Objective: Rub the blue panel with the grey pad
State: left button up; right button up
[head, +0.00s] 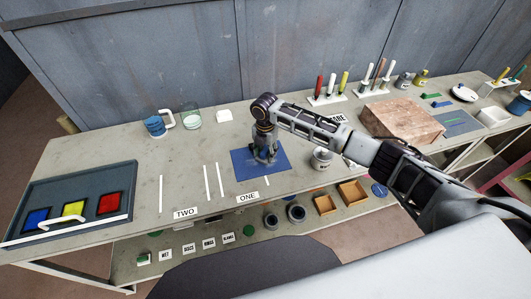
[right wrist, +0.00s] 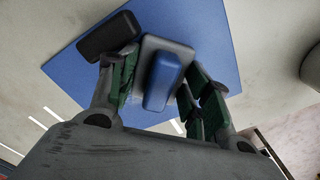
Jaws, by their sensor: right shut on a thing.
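The blue panel (head: 245,168) lies flat on the workbench, left of its middle, and fills the upper middle of the right wrist view (right wrist: 205,40). My right gripper (head: 263,157) points down over the panel. In the right wrist view my fingers (right wrist: 155,85) are shut on the grey pad (right wrist: 178,48), which has a blue grip (right wrist: 161,80) on top. The pad is over the panel; I cannot tell whether it touches. A dark block (right wrist: 107,36) is beside the pad at the panel's upper left edge. My left gripper is out of view.
A silver pot (head: 322,158) stands right of the panel. A blue mug-like thing (head: 155,126) and a glass jar (head: 191,118) stand back left. A tray with coloured squares (head: 73,208) is far left. A brownish block (head: 400,122) sits right, behind my arm.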

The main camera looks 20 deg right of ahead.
aim_at(261, 155)
jog(key=shift+a+r+p, duration=0.1)
jog(key=shift+a+p, duration=0.25)
jog(key=shift+a, duration=0.9)
jog(key=shift+s+d+p, duration=0.1)
jog(key=shift+s+p, duration=0.9)
jog(key=shift+p, duration=0.2)
jog(key=shift+s+p, duration=0.8)
jog(key=shift+s+f, duration=0.2)
jog(key=shift+f, duration=0.05)
jog(key=shift+o, duration=0.2)
jog(key=shift+s, duration=0.1)
